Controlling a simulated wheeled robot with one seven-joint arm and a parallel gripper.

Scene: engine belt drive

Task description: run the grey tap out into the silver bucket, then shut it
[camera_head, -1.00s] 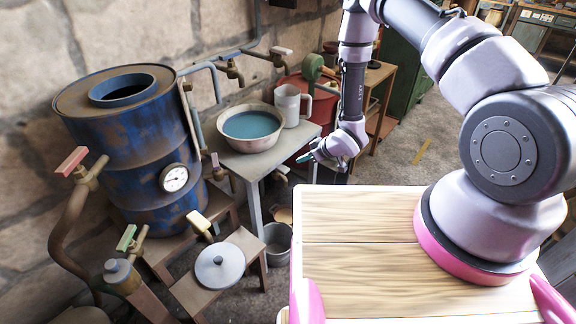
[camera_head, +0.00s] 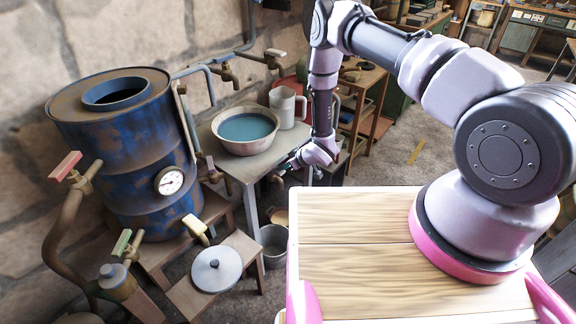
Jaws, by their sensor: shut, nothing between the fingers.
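The silver bucket (camera_head: 273,245) stands on the floor below the table edge, beside the low wooden stool. A small tap (camera_head: 211,170) with a dull greyish handle is at the right of the blue drum; I cannot be sure it is the grey tap. Another brownish fitting (camera_head: 276,178) shows at the table's right edge, above the bucket; its handle is unclear. My gripper (camera_head: 284,165) is shut and empty, close to that fitting and pointing left. Whether they touch cannot be told. No running water is visible.
A bowl of blue-green liquid (camera_head: 246,130) and a white jug (camera_head: 286,106) stand on the table. The rusty blue drum (camera_head: 130,150) bears a gauge (camera_head: 169,181). Red-handled (camera_head: 66,166) and green-handled (camera_head: 122,243) taps stand at left. A round lid (camera_head: 216,269) lies on the stool.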

